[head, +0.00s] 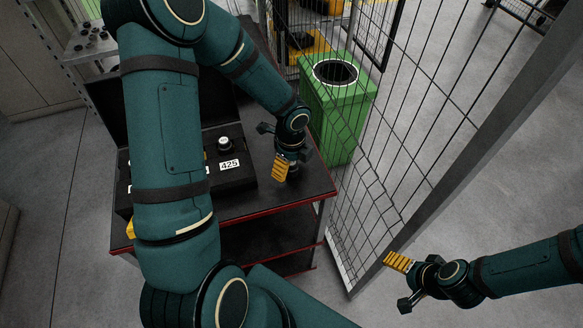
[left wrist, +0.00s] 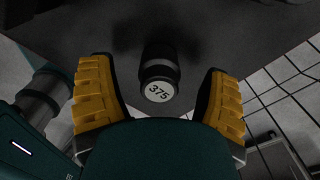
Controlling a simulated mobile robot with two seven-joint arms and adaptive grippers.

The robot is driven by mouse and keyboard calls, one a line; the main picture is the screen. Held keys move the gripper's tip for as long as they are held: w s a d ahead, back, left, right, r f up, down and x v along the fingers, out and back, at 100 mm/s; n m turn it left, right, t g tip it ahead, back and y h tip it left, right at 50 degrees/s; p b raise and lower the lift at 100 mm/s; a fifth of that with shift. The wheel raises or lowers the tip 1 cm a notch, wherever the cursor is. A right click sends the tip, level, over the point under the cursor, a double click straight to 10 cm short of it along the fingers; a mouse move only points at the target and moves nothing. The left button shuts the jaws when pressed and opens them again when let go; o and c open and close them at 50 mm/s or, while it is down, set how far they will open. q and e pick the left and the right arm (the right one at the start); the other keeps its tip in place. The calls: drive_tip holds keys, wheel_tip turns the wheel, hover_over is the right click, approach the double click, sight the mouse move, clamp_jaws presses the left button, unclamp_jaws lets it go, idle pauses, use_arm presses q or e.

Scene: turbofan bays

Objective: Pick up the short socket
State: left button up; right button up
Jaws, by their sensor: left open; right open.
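A dark cylindrical socket (left wrist: 158,75) with a round white face marked 375 stands in the left wrist view, on the dark cart top. I cannot tell from its shape whether it is the short one. My left gripper (left wrist: 160,100) is open, with one yellow-padded finger on each side of the socket and visible gaps between. In the head view my left gripper (head: 291,168) is low over the right part of the cart top, and it mostly hides the socket. My right gripper (head: 402,281) is open and empty, off to the right over the floor.
A black case (head: 237,178) on the cart holds a silver-topped socket (head: 224,145) beside a 425 label. The red-edged cart top (head: 262,208) is bare in front. A wire fence (head: 400,150) runs along the right, with a green bin (head: 345,105) behind.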

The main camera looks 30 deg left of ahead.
use_arm(q)
drive_tip(key=shift+f, duration=0.7)
clamp_jaws()
drive_tip(key=shift+r, duration=0.1)
